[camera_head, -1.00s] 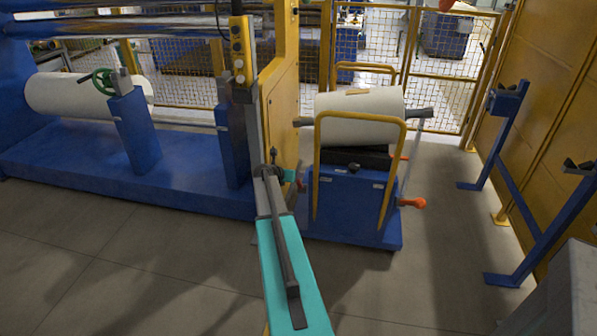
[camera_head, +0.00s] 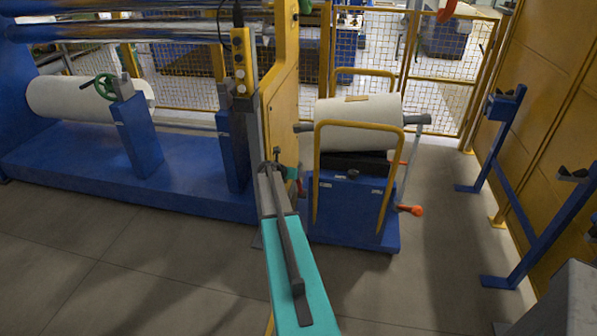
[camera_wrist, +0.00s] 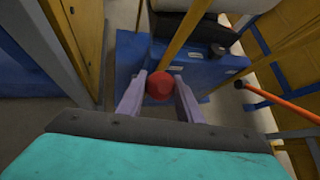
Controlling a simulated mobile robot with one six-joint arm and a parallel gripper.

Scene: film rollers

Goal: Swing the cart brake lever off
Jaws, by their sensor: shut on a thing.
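The blue cart (camera_head: 350,210) stands right of the machine, with a white roll (camera_head: 358,122) lying on top. In the wrist view, my gripper (camera_wrist: 160,88) is shut on a red ball knob (camera_wrist: 159,85), apparently the brake lever's end, with one finger on each side. The lever's shaft is hidden. In the head view, the knob is a small red spot (camera_head: 301,187) at the cart's left side. My arm covers most of my gripper there. A separate orange-tipped handle (camera_head: 412,210) sticks out at the cart's right side; it also shows in the wrist view (camera_wrist: 288,104).
A yellow tube frame (camera_head: 358,125) rises at the cart's front. The blue machine base (camera_head: 90,175) and yellow machine upright (camera_head: 284,95) are close on the left. A blue stand (camera_head: 514,180) is on the right. The floor in front is clear.

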